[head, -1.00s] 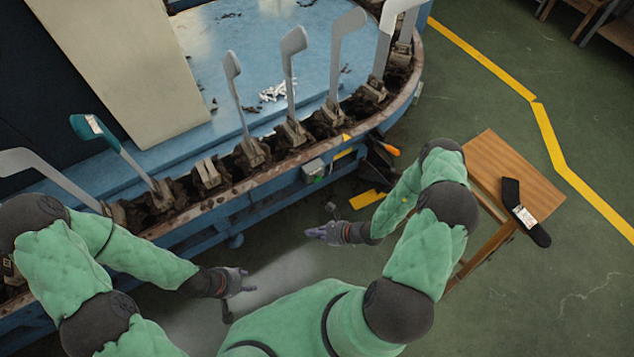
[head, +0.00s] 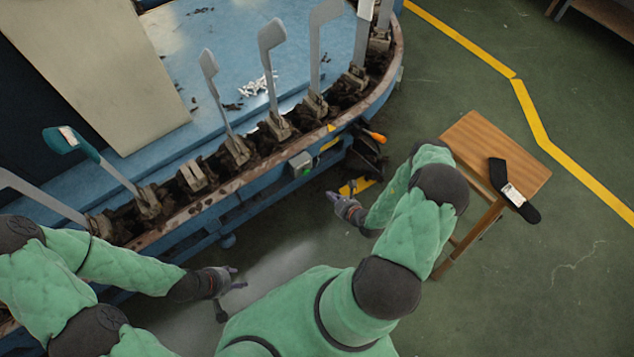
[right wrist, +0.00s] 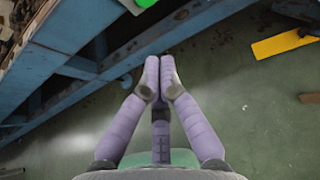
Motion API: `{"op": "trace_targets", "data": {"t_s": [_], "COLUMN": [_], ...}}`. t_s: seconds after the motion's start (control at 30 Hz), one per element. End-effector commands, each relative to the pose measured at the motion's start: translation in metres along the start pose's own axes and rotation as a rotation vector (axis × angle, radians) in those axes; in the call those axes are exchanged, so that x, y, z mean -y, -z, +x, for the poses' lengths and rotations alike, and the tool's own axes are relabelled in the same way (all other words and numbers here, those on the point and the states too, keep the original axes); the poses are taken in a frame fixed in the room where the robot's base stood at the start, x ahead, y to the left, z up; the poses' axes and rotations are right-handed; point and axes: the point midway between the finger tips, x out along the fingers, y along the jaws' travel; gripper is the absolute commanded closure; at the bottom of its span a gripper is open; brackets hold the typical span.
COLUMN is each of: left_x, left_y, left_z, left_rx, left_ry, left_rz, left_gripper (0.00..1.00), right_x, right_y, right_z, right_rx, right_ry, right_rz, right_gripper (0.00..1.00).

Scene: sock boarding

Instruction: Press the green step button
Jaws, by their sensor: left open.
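The green step button (head: 306,172) is on a small grey box (head: 300,162) on the blue machine's outer side. In the right wrist view, a green round part (right wrist: 145,3) shows at the top edge, partly cut off, beyond the fingertips. My right gripper (head: 333,197) is below and to the right of the box in the head view, apart from it. In the right wrist view its fingertips (right wrist: 158,85) are together with nothing between them. My left gripper (head: 238,278) is open and empty, lower left of the box, over the floor.
The curved machine rim (head: 195,208) carries several upright sock boards. A wooden stool (head: 475,140) with a black labelled sock (head: 512,190) stands right. An orange-tipped part (head: 376,137) and a yellow plate (head: 355,186) are near the right gripper. Floor between machine and stool is partly clear.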

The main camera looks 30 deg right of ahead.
Motion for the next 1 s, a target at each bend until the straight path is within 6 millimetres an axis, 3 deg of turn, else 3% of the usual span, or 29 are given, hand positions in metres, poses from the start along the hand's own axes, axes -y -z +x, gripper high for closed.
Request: {"op": "trace_targets", "data": {"t_s": [0.17,0.6,0.8,1.0], "left_x": [0.003,0.013,0.016,0.017], "left_y": [0.000,0.001,0.002,0.002], "left_z": [0.008,0.037,0.045,0.048], "left_rx": [0.000,0.000,0.000,0.000], "left_ry": [0.000,0.000,0.000,0.000], "left_rz": [0.000,0.000,0.000,0.000], "left_gripper": [0.49,0.49,0.49,0.49], "right_x": [-0.001,-0.002,-0.001,-0.001], "right_y": [0.001,0.002,-0.013,-0.020], "right_z": [0.020,0.101,0.123,0.132], "right_rx": [0.001,0.001,0.001,0.000], "right_ry": [-0.004,-0.004,-0.002,-0.001], "right_rz": [-0.003,-0.003,-0.002,-0.001], "right_gripper": [1.00,1.00,1.00,1.00]}}
